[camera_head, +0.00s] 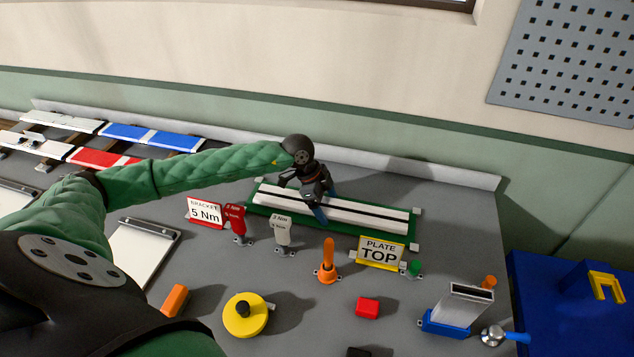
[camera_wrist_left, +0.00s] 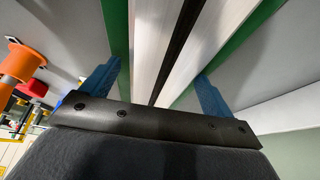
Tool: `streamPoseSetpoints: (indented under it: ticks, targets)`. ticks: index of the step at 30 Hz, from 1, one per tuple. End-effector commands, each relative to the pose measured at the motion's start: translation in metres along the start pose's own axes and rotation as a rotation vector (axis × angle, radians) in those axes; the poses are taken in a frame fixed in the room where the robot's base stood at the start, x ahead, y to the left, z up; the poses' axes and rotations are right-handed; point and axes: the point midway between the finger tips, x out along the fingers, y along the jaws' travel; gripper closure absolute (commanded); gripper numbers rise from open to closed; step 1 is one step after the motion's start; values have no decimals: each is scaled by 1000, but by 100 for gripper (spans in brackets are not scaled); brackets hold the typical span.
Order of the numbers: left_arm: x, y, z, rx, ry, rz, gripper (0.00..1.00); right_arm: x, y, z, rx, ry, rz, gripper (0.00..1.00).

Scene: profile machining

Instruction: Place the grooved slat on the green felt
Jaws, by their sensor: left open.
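The grooved slat (camera_head: 360,215) is a long white bar with a dark groove along its length. It lies on the green felt (camera_head: 262,210), a long strip whose green edges show on both sides of the slat. In the left wrist view the slat (camera_wrist_left: 145,45) runs away from the camera with green felt (camera_wrist_left: 235,42) beside it. My left gripper (camera_head: 317,203) is over the slat. Its blue fingers (camera_wrist_left: 158,82) are open, one on either side of the slat, and I see no grip on it. My right gripper is not in view.
A "PLATE TOP" sign (camera_head: 380,253), a "BRACKET 5 Nm" sign (camera_head: 205,212) and red and white tags stand in front of the felt. A blue bin (camera_head: 560,300) is at right.

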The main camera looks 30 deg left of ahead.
Motion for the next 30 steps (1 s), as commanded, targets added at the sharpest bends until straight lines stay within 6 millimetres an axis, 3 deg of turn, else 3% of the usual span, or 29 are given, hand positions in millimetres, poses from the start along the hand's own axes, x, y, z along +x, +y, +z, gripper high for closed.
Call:
streamPoseSetpoints:
  ticks: [8,12,30]
  targets:
    - [-17,0,-1,1,0,-1,6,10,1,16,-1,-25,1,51]
    - [-32,-1,-2,1,1,-5,6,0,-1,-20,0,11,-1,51]
    - [-109,-2,-2,0,2,-8,6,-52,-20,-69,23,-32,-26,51]
